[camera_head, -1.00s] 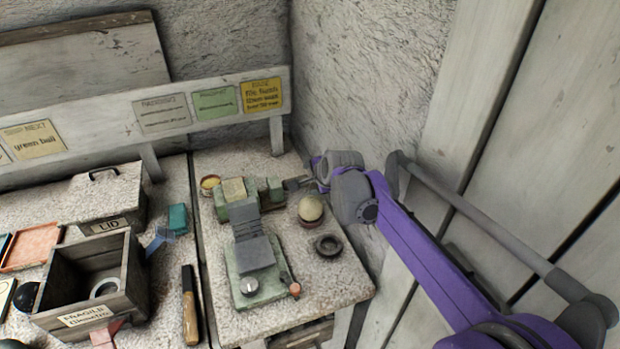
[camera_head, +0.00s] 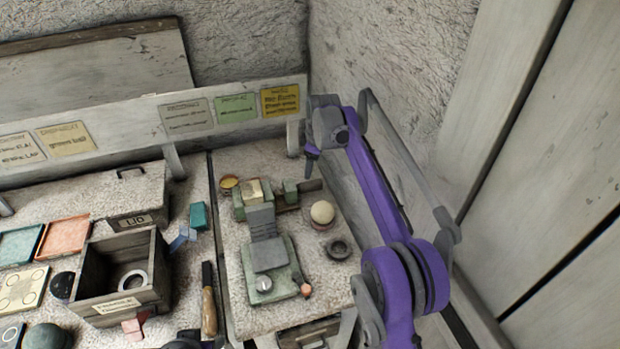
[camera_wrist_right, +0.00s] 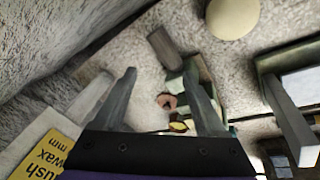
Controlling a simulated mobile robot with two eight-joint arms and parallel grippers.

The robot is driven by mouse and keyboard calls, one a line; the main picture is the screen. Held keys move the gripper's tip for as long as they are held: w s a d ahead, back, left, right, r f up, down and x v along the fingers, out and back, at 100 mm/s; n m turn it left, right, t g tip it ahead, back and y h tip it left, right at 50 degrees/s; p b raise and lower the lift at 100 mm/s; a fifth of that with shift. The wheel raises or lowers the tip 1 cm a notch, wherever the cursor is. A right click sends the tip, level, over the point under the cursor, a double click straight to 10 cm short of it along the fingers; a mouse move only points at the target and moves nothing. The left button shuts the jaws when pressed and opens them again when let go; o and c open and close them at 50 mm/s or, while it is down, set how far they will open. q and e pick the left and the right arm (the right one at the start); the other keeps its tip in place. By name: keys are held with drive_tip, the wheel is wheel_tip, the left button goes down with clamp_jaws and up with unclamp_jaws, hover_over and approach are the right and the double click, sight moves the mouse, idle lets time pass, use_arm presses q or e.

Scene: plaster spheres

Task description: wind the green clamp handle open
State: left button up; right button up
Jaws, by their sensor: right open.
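A small green clamp (camera_head: 240,204) stands near the back of the right-hand table, with a pale block (camera_head: 253,189) on it. A dark bar (camera_head: 311,185) extends from its right side; I cannot tell for sure whether this is the handle. In the right wrist view the clamp's green body (camera_wrist_right: 189,72) lies beyond the fingers, with a grey cylinder (camera_wrist_right: 164,45) beside it and a brown round end (camera_wrist_right: 167,101) showing between the fingers. My right gripper (camera_head: 311,152) is open and empty, above and behind the bar, apart from it. My left gripper is not seen.
A pale ball (camera_head: 322,212) and a dark ring (camera_head: 339,249) sit right of the clamp. A green fixture with a grey plate (camera_head: 268,254) stands in front. The card board (camera_head: 225,124) and walls are close behind the gripper. An open crate (camera_head: 120,303) is left.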

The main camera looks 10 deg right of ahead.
sight(310, 183)
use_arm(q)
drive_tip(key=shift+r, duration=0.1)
use_arm(e)
drive_tip(key=f+n, duration=0.2)
drive_tip(key=f, duration=0.1)
drive_tip(key=w+f+n, duration=0.1)
drive_tip(key=f+n, duration=0.2)
drive_tip(key=f+n+g, duration=0.1)
drive_tip(key=f+n, duration=0.1)
drive_tip(key=f, duration=0.1)
drive_tip(key=shift+w+a+f, duration=0.3)
clamp_jaws()
idle(0.5)
